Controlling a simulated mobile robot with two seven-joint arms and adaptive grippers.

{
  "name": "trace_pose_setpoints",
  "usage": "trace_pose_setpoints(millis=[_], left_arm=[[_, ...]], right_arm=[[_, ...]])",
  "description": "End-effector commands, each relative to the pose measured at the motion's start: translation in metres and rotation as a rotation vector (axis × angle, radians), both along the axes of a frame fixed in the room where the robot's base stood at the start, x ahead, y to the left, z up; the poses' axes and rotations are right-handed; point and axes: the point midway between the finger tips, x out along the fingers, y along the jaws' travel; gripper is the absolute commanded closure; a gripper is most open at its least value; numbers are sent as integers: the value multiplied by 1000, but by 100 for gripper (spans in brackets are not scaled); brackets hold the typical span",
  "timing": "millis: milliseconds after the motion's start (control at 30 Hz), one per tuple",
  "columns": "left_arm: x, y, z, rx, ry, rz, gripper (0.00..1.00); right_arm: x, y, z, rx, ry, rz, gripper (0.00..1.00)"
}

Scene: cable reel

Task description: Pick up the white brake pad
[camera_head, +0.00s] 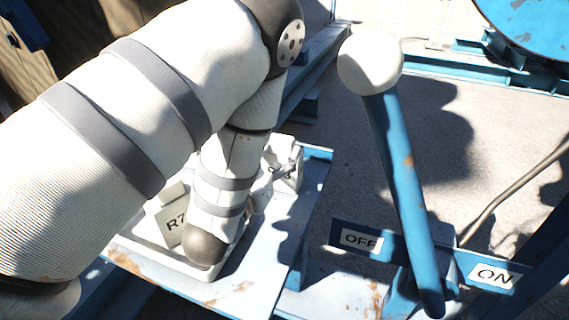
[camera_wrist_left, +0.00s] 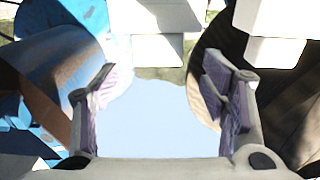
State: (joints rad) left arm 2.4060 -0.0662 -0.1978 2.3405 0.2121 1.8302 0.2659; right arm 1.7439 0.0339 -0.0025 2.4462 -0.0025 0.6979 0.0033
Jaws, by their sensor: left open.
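In the head view, a white block marked "R7" (camera_head: 168,222) stands in a shallow white tray (camera_head: 140,252), partly hidden behind my left arm. I cannot tell whether this block is the brake pad. In the left wrist view, white blocky pieces (camera_wrist_left: 160,48) show at the top, beyond the fingers, with another at the upper right (camera_wrist_left: 278,50). My left gripper (camera_wrist_left: 163,95) is open, with nothing between its two fingers but a pale blue surface behind. In the head view, my left forearm hides much of the tray. My right gripper is in neither view.
A blue lever (camera_head: 405,185) with a white ball knob (camera_head: 370,62) rises right of the tray. A blue plate (camera_head: 420,258) carries OFF and ON labels. The tray rests on a worn pale blue bench (camera_head: 285,225). A blue reel (camera_head: 530,22) is at the upper right.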

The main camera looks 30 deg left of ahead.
Motion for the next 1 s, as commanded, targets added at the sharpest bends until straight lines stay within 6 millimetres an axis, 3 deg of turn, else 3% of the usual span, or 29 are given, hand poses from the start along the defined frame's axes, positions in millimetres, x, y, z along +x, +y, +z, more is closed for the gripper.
trace_pose_setpoints(millis=[333,600,667,900,1000], left_arm=[[53,10,-1,0,-1,-1,33],[60,12,0,0,2,0,33],[60,12,0,0,1,0,45],[60,12,0,0,2,1,99],[59,12,0,0,2,1,100]], right_arm=[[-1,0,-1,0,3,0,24],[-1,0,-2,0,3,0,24],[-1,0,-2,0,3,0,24],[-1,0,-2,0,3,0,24],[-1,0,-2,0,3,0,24]])
